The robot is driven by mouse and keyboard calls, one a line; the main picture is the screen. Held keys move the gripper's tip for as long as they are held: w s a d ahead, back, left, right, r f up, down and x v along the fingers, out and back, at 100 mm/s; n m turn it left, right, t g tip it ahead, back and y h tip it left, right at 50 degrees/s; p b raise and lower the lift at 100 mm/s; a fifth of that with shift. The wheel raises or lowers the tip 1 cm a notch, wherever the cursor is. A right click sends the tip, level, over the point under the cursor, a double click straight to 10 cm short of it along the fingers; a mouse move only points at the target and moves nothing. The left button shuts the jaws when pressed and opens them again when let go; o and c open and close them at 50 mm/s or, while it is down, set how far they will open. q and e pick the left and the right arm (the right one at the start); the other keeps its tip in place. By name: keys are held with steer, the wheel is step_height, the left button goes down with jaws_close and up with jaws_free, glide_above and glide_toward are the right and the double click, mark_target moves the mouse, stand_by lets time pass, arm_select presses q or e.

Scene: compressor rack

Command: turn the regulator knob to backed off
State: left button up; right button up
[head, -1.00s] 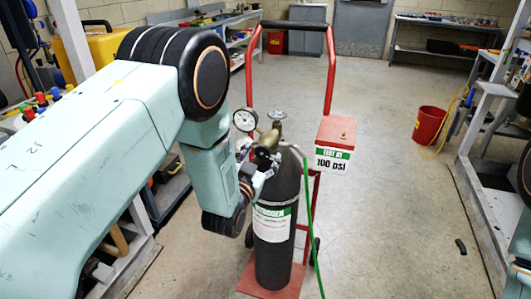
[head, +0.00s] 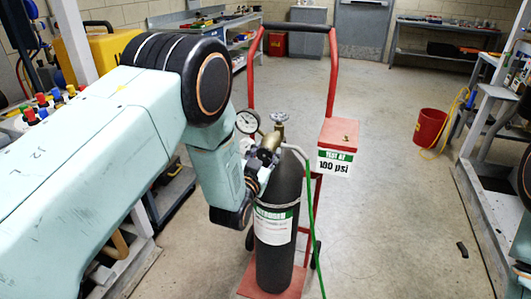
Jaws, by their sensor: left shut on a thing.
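A dark grey nitrogen cylinder (head: 275,262) stands upright on a red hand truck. The brass regulator (head: 270,141) is at its top, with a round white gauge (head: 248,121) on its left and the cylinder's valve handwheel (head: 280,117) above it. My left gripper (head: 262,160) reaches in from the left and is shut at the front of the regulator, where the regulator knob is. The fingers and wrist hide the knob, so its setting cannot be read. My right gripper is not in view.
A red box (head: 340,132) with a "100 psi" sign is on the right of the hand truck (head: 333,75). A green hose (head: 311,222) hangs down the cylinder's right side. A red bucket (head: 430,126) stands farther right. The floor between is clear.

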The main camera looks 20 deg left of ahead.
arm_select(q)
steer(key=shift+r, duration=0.1)
steer(key=c, duration=0.4)
steer(key=shift+o, duration=0.2)
steer(key=n+p, duration=0.1)
steer(key=n, duration=0.4)
steer(key=shift+n, duration=0.4)
steer(key=n+p, duration=0.1)
steer(key=n, duration=0.3)
steer(key=shift+w+a, duration=0.1)
steer(key=shift+a, duration=0.05)
steer(key=n+p, duration=0.1)
steer(key=n, duration=0.8)
steer(key=shift+a+p, duration=0.1)
steer(key=shift+p, duration=0.3)
steer(key=shift+n, duration=1.9)
